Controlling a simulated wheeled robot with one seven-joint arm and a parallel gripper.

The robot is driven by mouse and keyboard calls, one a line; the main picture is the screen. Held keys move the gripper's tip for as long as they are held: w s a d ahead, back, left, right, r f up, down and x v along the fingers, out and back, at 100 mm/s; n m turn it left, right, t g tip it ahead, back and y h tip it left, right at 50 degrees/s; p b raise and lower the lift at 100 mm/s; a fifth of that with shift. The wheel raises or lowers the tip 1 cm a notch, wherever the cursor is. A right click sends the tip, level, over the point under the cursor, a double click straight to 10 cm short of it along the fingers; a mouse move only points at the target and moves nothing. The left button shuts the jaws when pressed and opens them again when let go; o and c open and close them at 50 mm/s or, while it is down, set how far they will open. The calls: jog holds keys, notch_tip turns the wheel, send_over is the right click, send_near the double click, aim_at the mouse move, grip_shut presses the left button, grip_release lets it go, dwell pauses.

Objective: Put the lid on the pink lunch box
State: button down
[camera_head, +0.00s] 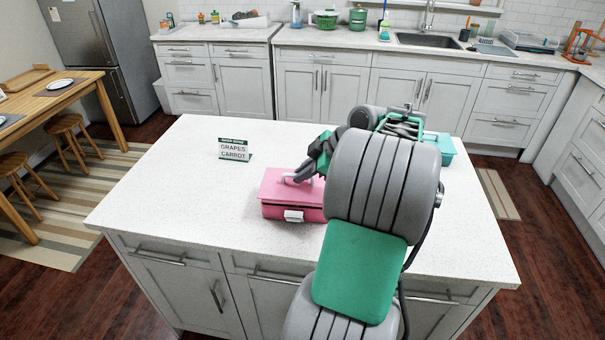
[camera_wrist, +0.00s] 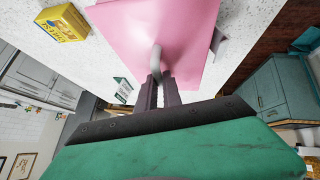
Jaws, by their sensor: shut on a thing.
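The pink lunch box (camera_head: 275,211) stands on the island worktop with a white latch on its front. Its pink lid (camera_head: 275,188) lies over the box top, roughly lined up with it. I cannot tell whether it sits fully down or is a little above the rim. My gripper (camera_head: 292,180) is shut on the lid's grey handle from above. In the wrist view the fingers (camera_wrist: 158,80) close around the handle (camera_wrist: 155,57), with the pink lid (camera_wrist: 150,25) beyond. My arm hides the right part of the box and lid.
A small sign (camera_head: 234,149) reading grapes and carrot stands behind the box at left. A teal box (camera_head: 446,149) stands at the island's right, partly behind my arm. A yellow box (camera_wrist: 63,23) shows in the wrist view. The island's left side (camera_head: 165,190) is clear.

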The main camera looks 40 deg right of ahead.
jog(key=shift+f+b, duration=1.05)
jog(key=shift+f, duration=0.1)
jog(key=c, duration=1.4)
grip_release()
jog(key=shift+c, duration=0.2)
jog(key=v, duration=0.8)
jog(key=shift+p, duration=0.3)
